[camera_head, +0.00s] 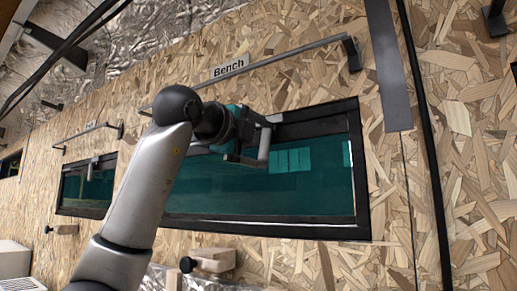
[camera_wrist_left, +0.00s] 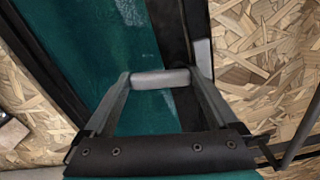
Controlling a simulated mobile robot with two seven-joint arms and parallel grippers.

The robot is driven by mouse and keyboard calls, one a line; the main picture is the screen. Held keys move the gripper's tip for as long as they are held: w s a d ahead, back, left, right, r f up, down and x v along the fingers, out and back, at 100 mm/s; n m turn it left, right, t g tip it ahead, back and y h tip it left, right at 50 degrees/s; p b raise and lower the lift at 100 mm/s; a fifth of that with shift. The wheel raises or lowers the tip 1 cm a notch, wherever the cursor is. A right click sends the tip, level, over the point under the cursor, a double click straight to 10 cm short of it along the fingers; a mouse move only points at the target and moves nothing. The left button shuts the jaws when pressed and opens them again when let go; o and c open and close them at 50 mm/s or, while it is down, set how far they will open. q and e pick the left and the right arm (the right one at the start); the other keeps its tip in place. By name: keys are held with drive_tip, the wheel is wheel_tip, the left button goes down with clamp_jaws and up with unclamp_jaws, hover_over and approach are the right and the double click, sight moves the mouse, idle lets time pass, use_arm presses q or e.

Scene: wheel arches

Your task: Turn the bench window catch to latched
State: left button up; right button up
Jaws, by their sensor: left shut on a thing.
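The bench window (camera_head: 290,205) is a dark-framed teal pane under a "Bench" label (camera_head: 229,67). My left gripper (camera_head: 262,147) is at its top frame. In the left wrist view, its two fingers (camera_wrist_left: 160,80) are shut on a light grey bar, the window catch handle (camera_wrist_left: 160,78), which spans between the fingertips in front of the pane. A light plate (camera_wrist_left: 203,55) lies on the dark frame just right of it. In the head view the gripper hides much of the catch, so I cannot tell its exact angle. My right gripper is in neither view.
A grey rail (camera_head: 300,51) runs above the window. A smaller window (camera_head: 85,190) with its own rail (camera_head: 88,132) is at left. A wooden block with a black knob (camera_head: 212,262) sits below. A grey strip and a black cable run down the wall at right.

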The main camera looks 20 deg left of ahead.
use_arm(q)
drive_tip(key=shift+d+f+n+b, duration=0.15)
drive_tip(key=shift+n+b, duration=0.15)
drive_tip(key=shift+n, duration=0.7)
drive_tip(key=o, duration=1)
drive_tip(key=shift+s, duration=0.1)
drive_tip(key=s+a+b, duration=0.2)
drive_tip(key=s+b, duration=0.2)
drive_tip(key=s, duration=1.1)
drive_tip(key=shift+a, duration=0.1)
